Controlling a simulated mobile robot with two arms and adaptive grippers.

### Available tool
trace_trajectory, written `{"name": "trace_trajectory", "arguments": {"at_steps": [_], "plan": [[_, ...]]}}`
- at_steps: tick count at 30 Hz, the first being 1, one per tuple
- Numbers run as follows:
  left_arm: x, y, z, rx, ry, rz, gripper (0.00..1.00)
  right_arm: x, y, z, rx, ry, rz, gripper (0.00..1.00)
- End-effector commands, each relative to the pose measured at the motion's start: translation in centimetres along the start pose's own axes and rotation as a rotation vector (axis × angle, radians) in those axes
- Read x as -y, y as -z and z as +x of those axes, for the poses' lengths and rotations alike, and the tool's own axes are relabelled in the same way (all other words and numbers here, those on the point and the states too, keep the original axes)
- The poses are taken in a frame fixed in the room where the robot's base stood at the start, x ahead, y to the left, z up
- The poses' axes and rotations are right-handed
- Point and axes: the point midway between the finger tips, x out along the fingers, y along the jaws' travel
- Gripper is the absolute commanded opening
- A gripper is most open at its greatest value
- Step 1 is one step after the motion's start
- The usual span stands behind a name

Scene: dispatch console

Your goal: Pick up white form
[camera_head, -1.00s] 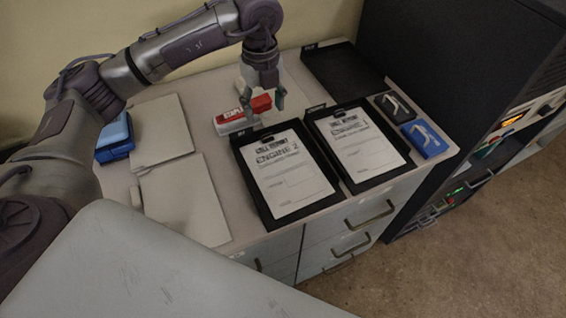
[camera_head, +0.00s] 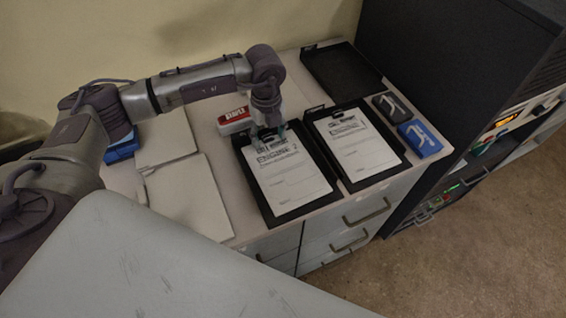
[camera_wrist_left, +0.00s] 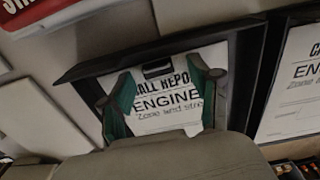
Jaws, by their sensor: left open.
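A white form (camera_head: 290,178) headed "Call Report, Engine" lies on a black clipboard tray (camera_head: 263,208) on the counter. A second white form (camera_head: 352,146) lies in the black tray to its right. My left gripper (camera_head: 269,138) is open, pointing down over the top end of the left form. In the left wrist view, the two green-padded fingers (camera_wrist_left: 165,100) straddle the heading of the form (camera_wrist_left: 176,112), below the black clip (camera_wrist_left: 158,70). Nothing is between the fingers except the form beneath; whether they touch it I cannot tell. My right gripper is not in view.
A red and white stapler box (camera_head: 234,119) sits just behind the left tray. An empty black tray (camera_head: 342,72) is at the back right. Black and blue boxes (camera_head: 420,138) lie at the right edge. Pale folders (camera_head: 188,200) lie at left.

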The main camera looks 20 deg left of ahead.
Motion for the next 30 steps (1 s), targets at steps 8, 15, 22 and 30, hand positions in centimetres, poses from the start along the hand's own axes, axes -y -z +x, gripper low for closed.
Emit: {"name": "trace_trajectory", "arguments": {"at_steps": [8, 15, 22, 30], "plan": [[0.0, 0.0, 0.0, -0.001, 0.000, 0.000, 0.26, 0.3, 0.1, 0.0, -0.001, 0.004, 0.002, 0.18], [0.0, 0.0, 0.0, -0.001, 0.000, 0.000, 0.02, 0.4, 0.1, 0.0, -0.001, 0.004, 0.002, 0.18], [0.0, 0.0, -0.3, 0.000, 0.001, 0.000, 0.02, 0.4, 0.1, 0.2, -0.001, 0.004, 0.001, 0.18], [0.1, -0.1, -3.3, 0.002, 0.004, -0.001, 0.02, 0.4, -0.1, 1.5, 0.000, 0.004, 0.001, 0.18]]}}
